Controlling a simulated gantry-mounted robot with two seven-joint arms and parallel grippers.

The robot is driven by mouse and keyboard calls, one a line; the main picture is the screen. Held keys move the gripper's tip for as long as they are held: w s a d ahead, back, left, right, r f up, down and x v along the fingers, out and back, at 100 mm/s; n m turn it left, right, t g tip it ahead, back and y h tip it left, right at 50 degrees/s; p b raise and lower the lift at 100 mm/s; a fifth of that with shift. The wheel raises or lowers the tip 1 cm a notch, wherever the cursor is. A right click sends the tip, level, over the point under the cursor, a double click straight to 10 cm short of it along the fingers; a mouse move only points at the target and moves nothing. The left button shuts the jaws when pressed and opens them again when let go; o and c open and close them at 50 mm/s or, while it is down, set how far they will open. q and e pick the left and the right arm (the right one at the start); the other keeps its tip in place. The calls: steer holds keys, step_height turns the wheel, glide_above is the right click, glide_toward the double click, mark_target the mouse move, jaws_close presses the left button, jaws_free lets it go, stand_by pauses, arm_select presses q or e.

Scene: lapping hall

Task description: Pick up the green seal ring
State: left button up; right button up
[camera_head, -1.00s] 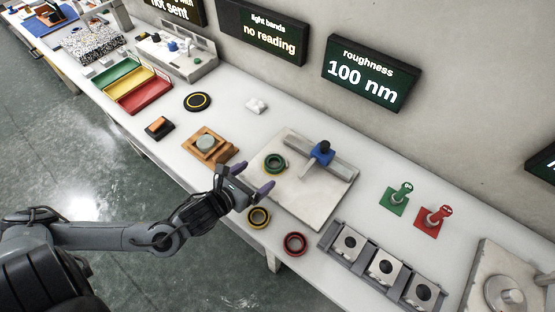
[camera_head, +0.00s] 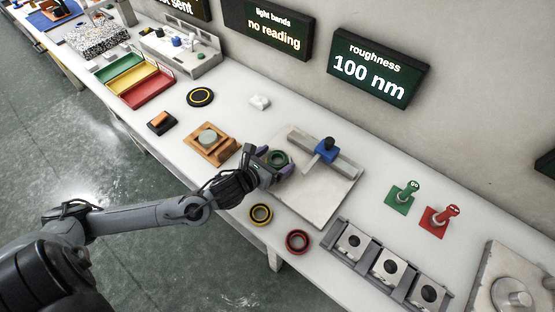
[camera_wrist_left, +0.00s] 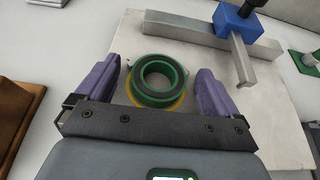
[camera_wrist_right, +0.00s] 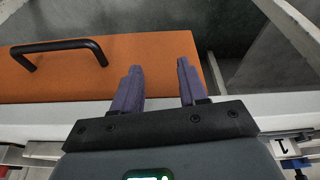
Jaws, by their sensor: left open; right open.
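The green seal ring (camera_head: 278,158) has a black inner band and lies on the pale plate (camera_head: 318,205). In the left wrist view the green ring (camera_wrist_left: 157,80) sits between the purple fingers of my left gripper (camera_wrist_left: 153,88), with a gap on each side. A yellow rim shows under its near edge. My left gripper (camera_head: 272,164) is open around the ring in the head view. My right gripper (camera_wrist_right: 160,85) is open and empty over an orange panel with a black handle (camera_wrist_right: 60,50). It does not show in the head view.
A blue clamp on a metal bar (camera_head: 325,150) stands on the plate behind the ring. A yellow ring (camera_head: 260,214) and a red ring (camera_head: 298,241) lie in front. A wooden block (camera_head: 211,144) is left of the gripper. A rack (camera_head: 388,268) stands at front right.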

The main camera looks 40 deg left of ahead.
arm_select(q)
steer(key=shift+c, duration=0.2)
steer(key=c, duration=1.2)
steer(key=shift+r, duration=0.1)
steer(key=shift+r, duration=0.1)
